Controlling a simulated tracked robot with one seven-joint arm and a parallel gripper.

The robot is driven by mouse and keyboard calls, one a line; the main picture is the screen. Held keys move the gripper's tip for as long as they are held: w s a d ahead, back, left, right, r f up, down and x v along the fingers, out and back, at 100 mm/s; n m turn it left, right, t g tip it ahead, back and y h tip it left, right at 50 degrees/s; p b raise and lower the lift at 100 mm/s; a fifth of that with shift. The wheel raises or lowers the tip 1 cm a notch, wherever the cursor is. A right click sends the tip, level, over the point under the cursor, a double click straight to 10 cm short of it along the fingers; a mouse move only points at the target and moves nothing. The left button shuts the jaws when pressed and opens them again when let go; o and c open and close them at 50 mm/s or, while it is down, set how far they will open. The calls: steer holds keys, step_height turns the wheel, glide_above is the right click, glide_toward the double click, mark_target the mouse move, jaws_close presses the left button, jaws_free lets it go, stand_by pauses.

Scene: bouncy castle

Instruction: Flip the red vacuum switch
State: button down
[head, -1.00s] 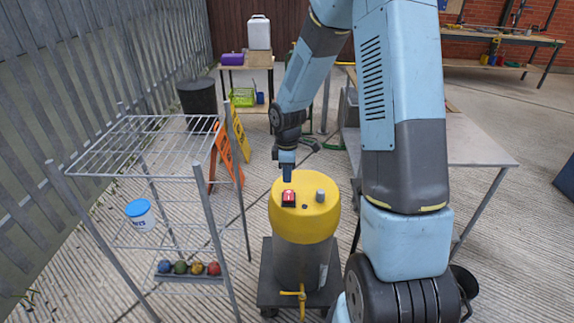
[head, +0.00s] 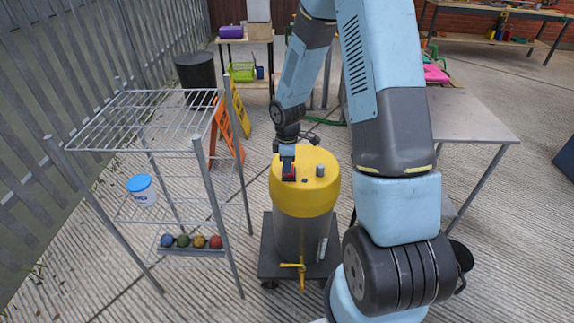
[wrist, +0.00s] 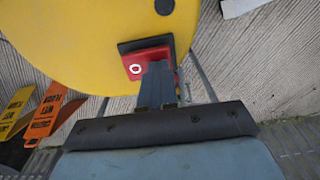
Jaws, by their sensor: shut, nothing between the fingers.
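The vacuum is a grey drum with a yellow lid (head: 320,190), standing on a dark wheeled base. The red switch (head: 288,173) sits on top of the lid, towards its left side. My gripper (head: 288,160) is shut and empty, with its fingertips right at the switch in the head view. In the wrist view, the red switch (wrist: 140,62) shows a white circle mark and a dark surround. My shut fingertips (wrist: 158,68) overlap the right part of the switch there. I cannot tell whether they press on it.
A wire rack (head: 150,122) stands to the left, with a blue-lidded tub (head: 141,189) and several coloured balls on lower shelves. A grey table (head: 465,120) is at the right.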

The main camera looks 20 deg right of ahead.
stand_by(0.4)
steer(key=shift+w+d+r, duration=0.15)
steer(key=shift+w+d, duration=0.05)
steer(key=shift+w, duration=0.5)
step_height(320, 180, up, 14)
steer(key=shift+w, duration=0.15)
stand_by(0.4)
